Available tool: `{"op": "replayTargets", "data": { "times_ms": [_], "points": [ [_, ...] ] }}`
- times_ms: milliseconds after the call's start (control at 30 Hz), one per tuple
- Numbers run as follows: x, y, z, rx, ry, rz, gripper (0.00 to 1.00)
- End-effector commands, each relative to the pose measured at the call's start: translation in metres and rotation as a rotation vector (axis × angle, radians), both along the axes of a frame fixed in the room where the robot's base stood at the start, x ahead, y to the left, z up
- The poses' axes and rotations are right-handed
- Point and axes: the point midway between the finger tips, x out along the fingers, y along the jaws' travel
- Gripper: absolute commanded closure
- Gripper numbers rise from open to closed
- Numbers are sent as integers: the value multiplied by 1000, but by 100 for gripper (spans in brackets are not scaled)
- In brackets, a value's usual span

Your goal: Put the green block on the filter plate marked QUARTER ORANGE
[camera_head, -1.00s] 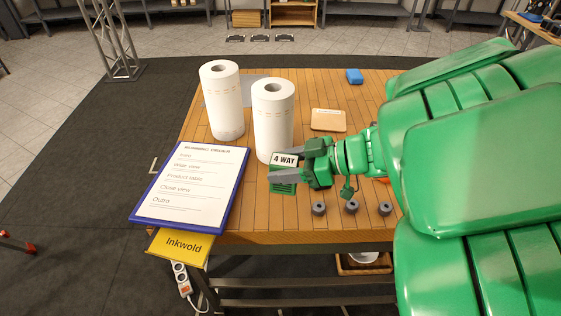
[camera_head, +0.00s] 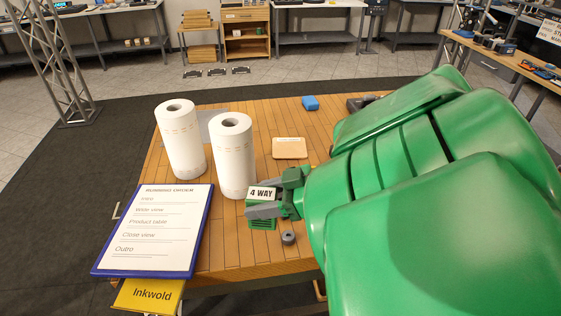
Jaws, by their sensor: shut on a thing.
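My gripper (camera_head: 266,211) is shut on a green block (camera_head: 262,224) with a white label reading "4 WAY". It holds the block over the front part of the wooden table, just in front of the right paper roll. A flat tan-orange plate (camera_head: 290,148) lies farther back on the table, behind my gripper; any marking on it is too small to read. A grey sheet (camera_head: 218,125) lies partly hidden behind the rolls. My arm covers the right part of the table, and no plate reading QUARTER ORANGE can be made out.
Two tall white paper rolls (camera_head: 181,143) (camera_head: 234,158) stand left of the tan plate. A blue-edged running-order board (camera_head: 155,232) and a yellow Inkwold card (camera_head: 148,296) are at the front left. A grey ring (camera_head: 288,238) sits near the block. A blue item (camera_head: 310,103) lies at the back.

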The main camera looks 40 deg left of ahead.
Motion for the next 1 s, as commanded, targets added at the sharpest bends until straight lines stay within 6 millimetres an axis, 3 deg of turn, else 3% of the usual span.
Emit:
{"op": "replayTargets", "data": {
  "times_ms": [400, 633, 800, 1000],
  "points": [
    [129, 52, 2, 4, 2, -249, 91],
    [208, 67, 9, 4, 1, -417, 91],
    [243, 69, 11, 0, 1, -496, 91],
    [258, 74, 12, 2, 1, -522, 91]
  ]
}}
